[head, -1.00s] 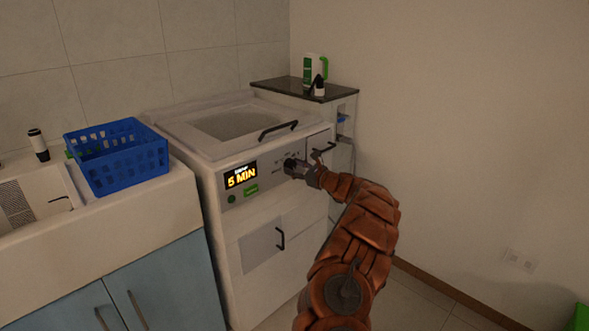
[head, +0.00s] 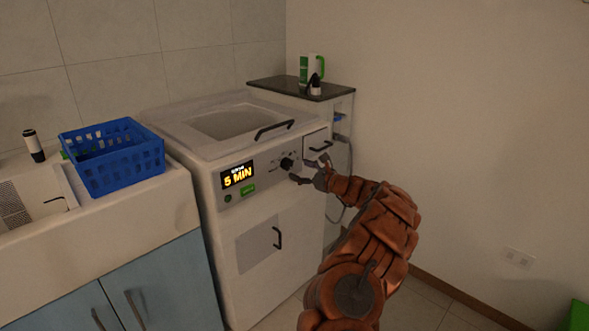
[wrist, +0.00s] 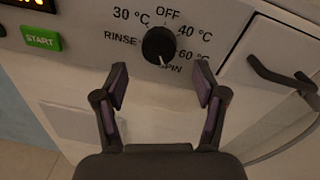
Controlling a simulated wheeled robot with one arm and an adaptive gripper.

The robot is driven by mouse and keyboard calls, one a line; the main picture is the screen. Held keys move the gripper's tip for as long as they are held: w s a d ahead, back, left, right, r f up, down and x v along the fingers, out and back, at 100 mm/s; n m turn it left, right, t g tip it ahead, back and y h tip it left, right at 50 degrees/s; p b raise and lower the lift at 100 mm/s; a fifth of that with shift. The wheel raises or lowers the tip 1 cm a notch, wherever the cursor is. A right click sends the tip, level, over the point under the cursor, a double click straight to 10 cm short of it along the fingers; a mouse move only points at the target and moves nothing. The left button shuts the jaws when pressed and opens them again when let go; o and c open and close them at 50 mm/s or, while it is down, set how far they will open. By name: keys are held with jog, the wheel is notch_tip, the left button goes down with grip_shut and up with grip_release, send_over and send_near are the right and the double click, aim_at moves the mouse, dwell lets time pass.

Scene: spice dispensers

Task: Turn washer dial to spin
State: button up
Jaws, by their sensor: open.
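The washer dial (wrist: 159,44) is a round black knob on the white front panel, ringed by OFF, 40 °C, 60 °C, SPIN, RINSE and 30 °C. Its small white mark points down, towards the SPIN label (wrist: 171,69). In the head view the dial (head: 287,163) sits right of the washer display (head: 238,175), which reads 5 MIN under a small line that is hard to read. My gripper (wrist: 160,83) is open and empty, its fingers spread below the dial and apart from it. In the head view my gripper (head: 309,170) is just right of the dial.
A green START button (wrist: 40,39) lies left of the dial. A drawer handle (wrist: 283,77) juts out at the right, close to my gripper. A blue basket (head: 112,158) stands on the left counter.

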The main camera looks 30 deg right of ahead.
jog(key=v, duration=0.7)
jog(key=shift+s, duration=0.25)
